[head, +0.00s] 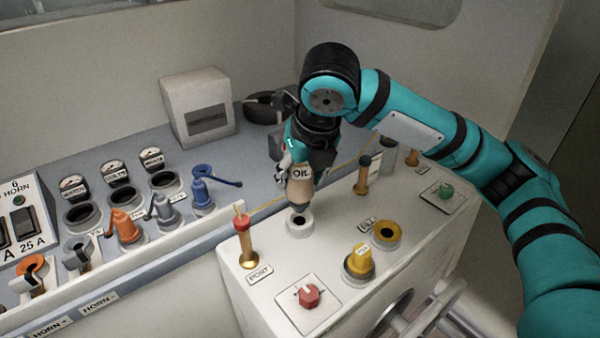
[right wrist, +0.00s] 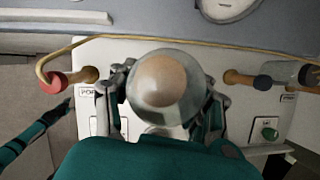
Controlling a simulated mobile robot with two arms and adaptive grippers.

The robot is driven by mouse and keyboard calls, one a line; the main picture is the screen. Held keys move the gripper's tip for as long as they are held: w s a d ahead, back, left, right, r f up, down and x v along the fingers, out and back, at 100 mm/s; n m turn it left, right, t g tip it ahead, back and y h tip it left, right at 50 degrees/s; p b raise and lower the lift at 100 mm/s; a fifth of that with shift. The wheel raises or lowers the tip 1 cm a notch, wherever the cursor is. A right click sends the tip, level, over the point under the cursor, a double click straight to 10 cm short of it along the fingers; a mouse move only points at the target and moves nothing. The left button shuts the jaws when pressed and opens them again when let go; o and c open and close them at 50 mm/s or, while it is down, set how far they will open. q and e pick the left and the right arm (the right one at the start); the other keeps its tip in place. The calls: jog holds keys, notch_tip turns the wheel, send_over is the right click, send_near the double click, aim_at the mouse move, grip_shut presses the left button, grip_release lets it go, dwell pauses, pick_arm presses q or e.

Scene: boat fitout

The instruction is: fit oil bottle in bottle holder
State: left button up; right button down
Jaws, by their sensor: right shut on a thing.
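The oil bottle (head: 300,187) is tan with a dark "OIL" label and hangs roughly upright in my right gripper (head: 303,160). The gripper is shut on its upper part. A white ring-shaped holder (head: 299,224) with a dark hole stands on the white console just below the bottle. The hole shows under the bottle's lower end, so the bottle appears to be above it; any contact is hard to tell. In the right wrist view the bottle (right wrist: 166,82) fills the middle between the fingers and hides the holder. My left gripper is not in view.
A red-topped lever (head: 243,238) and a dark-topped lever (head: 362,175) flank the holder, with a yellow cord running near the bottle. Gauges and coloured handles line the left bench (head: 230,222).

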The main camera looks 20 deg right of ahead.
jog(key=shift+f+b, duration=0.6)
jog(key=shift+b, duration=0.05)
jog(key=shift+f, duration=1.45)
jog(key=c, duration=0.5)
grip_release()
jog(key=v, duration=1.2)
